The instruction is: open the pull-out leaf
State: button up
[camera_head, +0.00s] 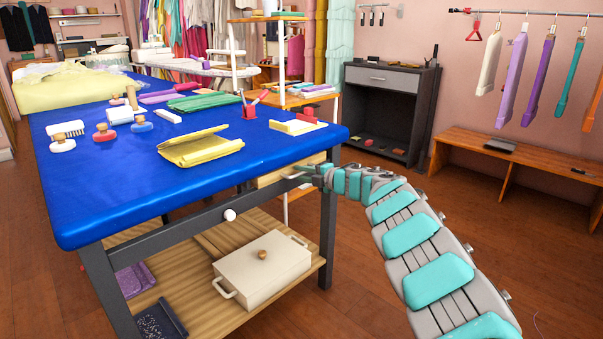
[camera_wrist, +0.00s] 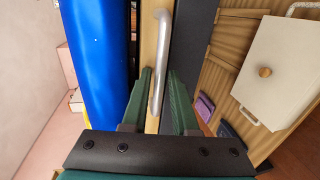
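The pull-out leaf is a pale wooden panel (camera_head: 275,177) under the blue top of the pressing table (camera_head: 110,207). In the wrist view its wooden front (camera_wrist: 149,30) runs as a narrow upright strip beside the blue cover. A curved silver handle (camera_wrist: 163,45) is on the leaf's front. My gripper (camera_head: 300,175) is at the leaf, at the table's near right side. In the wrist view my gripper's two green fingers (camera_wrist: 160,74) are apart, one on each side of the handle, with visible gaps. The leaf is partly hidden behind my gripper in the head view.
A cream lidded box (camera_head: 262,268) stands on the wooden lower shelf (camera_head: 215,318). A dark table leg (camera_head: 328,225) is close to my gripper. A yellow folded cloth (camera_head: 200,148) and several tools lie on the tabletop. Floor to the right is open toward a wooden bench (camera_head: 530,162).

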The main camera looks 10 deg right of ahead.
jog(key=shift+w+a, duration=0.1)
jog(key=shift+w, duration=0.05)
jog(key=shift+c, duration=0.4)
grip_shut()
dwell(1.0)
